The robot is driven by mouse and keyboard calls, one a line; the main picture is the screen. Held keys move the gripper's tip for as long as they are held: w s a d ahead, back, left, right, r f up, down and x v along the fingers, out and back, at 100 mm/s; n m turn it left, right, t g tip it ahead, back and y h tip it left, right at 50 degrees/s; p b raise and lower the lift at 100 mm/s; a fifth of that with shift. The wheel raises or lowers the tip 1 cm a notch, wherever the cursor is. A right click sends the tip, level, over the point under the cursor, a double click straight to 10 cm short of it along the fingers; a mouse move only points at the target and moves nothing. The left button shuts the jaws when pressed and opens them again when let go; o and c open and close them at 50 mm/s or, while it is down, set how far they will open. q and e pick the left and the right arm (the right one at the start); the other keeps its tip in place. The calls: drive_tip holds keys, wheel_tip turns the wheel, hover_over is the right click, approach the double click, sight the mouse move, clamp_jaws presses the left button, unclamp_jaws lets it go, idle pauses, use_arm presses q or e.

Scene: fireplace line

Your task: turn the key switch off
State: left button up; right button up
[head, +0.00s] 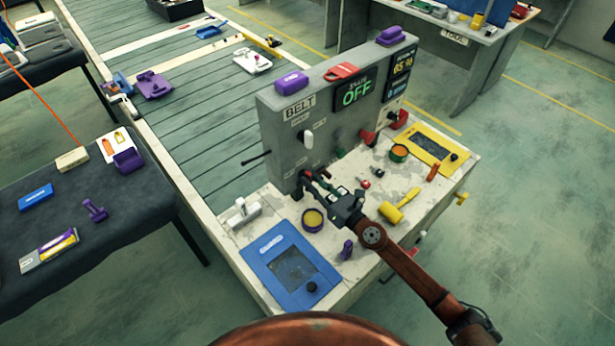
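The grey control panel (285,125) labelled BELT stands on the worn white console top. Its display (356,92) reads OFF in green. A white lever or knob (308,140) sits on the panel face, with a small dark green control (337,138) to its right. I cannot make out which control is the key switch; it may be behind my gripper. My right gripper (312,182) reaches in from the lower right, its fingers close to the panel's lower left face. Whether they touch or grip anything is too small to tell. My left gripper is out of view.
The console top holds a blue-framed panel (288,268), a purple-rimmed round tin (312,219), a yellow mallet (398,207) and a yellow-framed panel (436,149). A dark rod (256,157) sticks out left of the control panel. A slatted conveyor (200,120) runs behind.

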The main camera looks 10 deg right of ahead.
drive_tip(key=shift+o, duration=1.4)
drive_tip(key=shift+f, duration=0.1)
drive_tip(key=shift+s+d, duration=0.2)
drive_tip(key=shift+s, duration=0.05)
drive_tip(key=shift+b+v, duration=0.4)
drive_tip(key=shift+v, duration=2.3)
